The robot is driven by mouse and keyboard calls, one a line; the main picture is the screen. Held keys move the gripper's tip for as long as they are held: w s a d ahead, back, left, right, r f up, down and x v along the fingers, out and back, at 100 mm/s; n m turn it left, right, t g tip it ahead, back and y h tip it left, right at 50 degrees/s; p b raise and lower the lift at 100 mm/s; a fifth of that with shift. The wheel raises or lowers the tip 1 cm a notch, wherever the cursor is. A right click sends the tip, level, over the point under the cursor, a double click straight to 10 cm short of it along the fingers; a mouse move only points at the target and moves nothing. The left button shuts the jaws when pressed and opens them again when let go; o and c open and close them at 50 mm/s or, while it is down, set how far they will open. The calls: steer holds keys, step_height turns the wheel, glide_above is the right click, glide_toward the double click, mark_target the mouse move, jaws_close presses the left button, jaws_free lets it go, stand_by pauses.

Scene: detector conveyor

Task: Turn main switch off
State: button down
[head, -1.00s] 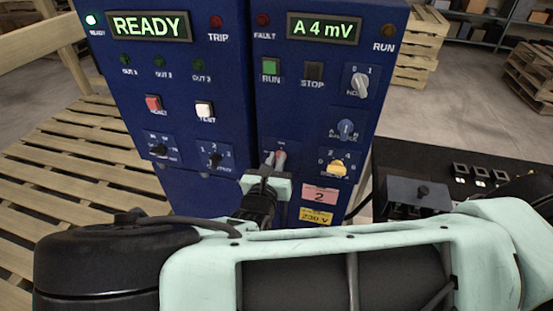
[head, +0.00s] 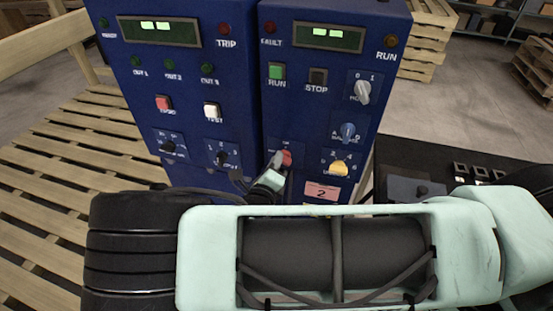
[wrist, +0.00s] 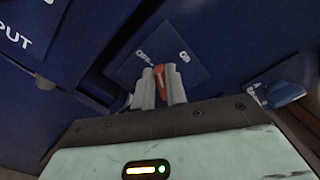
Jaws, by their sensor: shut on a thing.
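The main switch is a red handle (head: 287,157) low on the right blue cabinet. In the wrist view the red handle (wrist: 159,77) sits between my two grey fingers, on a blue plate with an ON label at upper right and another label, seemingly OFF, at upper left. My gripper (head: 277,162) is shut on the handle; the fingers (wrist: 160,86) also show in the wrist view. The handle's tip lies between the labels, leaning slightly toward the left one. Fingers hide part of it. Both displays, left (head: 158,31) and right (head: 328,37), show only short bright blocks.
The yellow knob (head: 340,168) and blue knob (head: 347,131) are close to the right of the switch. A black rotary knob (head: 221,157) is on the left cabinet. A dark bench (head: 395,150) stands at right, and a wooden pallet (head: 100,170) at left.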

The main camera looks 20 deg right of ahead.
steer(key=n, duration=0.3)
steer(key=f+n, duration=0.1)
steer(key=n, duration=0.1)
steer(key=shift+a+n, duration=0.1)
steer(key=shift+n, duration=0.3)
stand_by(0.4)
steer(key=c, duration=1.4)
jaws_free()
steer(key=shift+c, duration=0.2)
steer(key=b+v, duration=0.5)
steer(key=v, duration=1.2)
steer(key=shift+s+a, duration=0.15)
